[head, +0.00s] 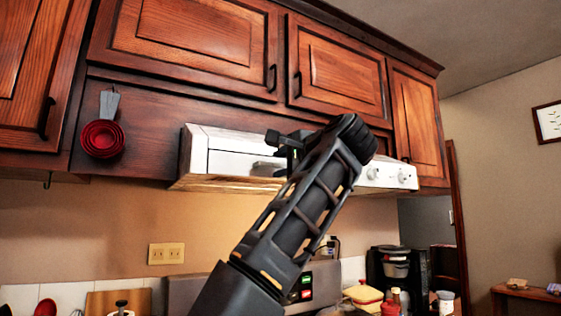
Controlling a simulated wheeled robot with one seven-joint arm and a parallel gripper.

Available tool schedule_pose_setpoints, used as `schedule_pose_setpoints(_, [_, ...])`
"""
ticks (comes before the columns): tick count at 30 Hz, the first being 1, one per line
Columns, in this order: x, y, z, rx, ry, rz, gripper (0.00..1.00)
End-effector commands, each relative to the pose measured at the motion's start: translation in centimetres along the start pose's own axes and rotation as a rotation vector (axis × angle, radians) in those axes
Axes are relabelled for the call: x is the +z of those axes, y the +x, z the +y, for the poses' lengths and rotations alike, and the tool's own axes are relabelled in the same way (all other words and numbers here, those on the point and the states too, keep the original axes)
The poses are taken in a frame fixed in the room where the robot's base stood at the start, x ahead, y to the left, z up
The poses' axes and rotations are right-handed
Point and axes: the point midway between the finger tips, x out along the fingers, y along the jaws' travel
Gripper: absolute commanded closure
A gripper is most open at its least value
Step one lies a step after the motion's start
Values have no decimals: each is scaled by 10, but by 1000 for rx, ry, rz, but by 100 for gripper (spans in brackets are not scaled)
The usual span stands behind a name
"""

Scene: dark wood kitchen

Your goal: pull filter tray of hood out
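The white range hood (196,158) is mounted under the dark wood cabinets, in the middle of the head view. Its front has a pale, shiny panel (228,161), and I cannot tell for sure which part is the filter tray. My gripper (281,147) is at the hood's front face, near the middle of its width. My arm runs up from the bottom and hides the hood's centre right. The fingers are small and partly hidden by the wrist, so I cannot tell whether they touch the hood or how far apart they are.
Wood cabinets (195,35) with dark handles hang above the hood. Red measuring cups (102,138) hang at its left. White knobs (402,178) sit at the hood's right end. Below are the stove's back panel (190,290), a coffee maker (396,268) and several small items.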

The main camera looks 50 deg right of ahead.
Motion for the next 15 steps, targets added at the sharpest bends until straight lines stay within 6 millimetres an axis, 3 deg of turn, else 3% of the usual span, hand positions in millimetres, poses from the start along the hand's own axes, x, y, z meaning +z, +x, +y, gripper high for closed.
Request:
schedule_pose_setpoints(12, [0,11,1,0,-1,0,62])
schedule_pose_setpoints(15, [0,11,1,0,-1,0,70])
